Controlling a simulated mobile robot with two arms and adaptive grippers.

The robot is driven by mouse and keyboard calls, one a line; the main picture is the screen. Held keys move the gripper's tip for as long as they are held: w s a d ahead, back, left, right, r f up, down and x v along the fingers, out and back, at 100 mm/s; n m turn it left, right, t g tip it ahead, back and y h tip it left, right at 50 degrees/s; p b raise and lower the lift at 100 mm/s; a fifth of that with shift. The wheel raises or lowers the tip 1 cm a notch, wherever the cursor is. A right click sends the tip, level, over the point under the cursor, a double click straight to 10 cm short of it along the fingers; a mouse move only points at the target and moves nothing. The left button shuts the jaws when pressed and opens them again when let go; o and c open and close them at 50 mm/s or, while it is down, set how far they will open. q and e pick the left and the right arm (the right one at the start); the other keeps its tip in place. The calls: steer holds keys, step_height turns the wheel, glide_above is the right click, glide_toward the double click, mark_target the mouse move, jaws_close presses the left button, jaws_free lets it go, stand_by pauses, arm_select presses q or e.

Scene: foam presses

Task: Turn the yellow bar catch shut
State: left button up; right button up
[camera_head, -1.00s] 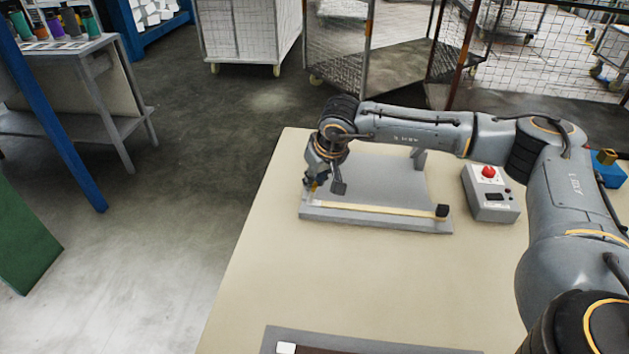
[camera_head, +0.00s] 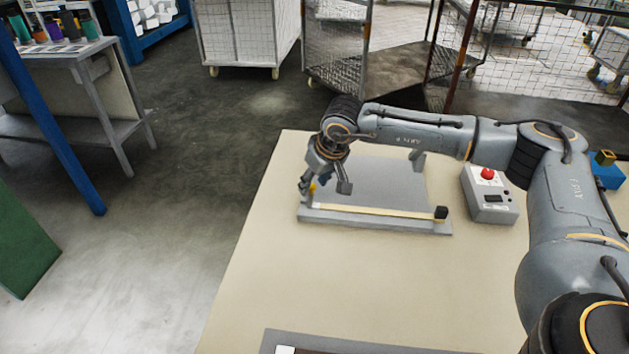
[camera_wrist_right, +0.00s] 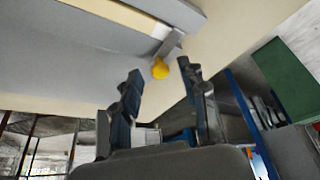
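The grey press (camera_head: 380,183) lies on the beige table, with a pale yellow bar (camera_head: 372,210) along its near edge and a black block at the bar's right end. At the bar's left end is the catch, a short grey lever (camera_wrist_right: 169,46) with a round yellow knob (camera_wrist_right: 160,69); the knob also shows in the head view (camera_head: 312,188). My right gripper (camera_head: 323,187) is at this left end. In the right wrist view its fingers (camera_wrist_right: 160,73) are apart, with the knob at the gap between the fingertips; I see no grip on it. My left gripper is out of view.
A grey control box (camera_head: 490,195) with a red button stands right of the press. A blue block (camera_head: 607,174) is at the far right. Another grey-edged fixture (camera_head: 330,343) shows at the bottom. The table between is clear.

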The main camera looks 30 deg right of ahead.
steer(key=v, duration=1.2)
stand_by(0.5)
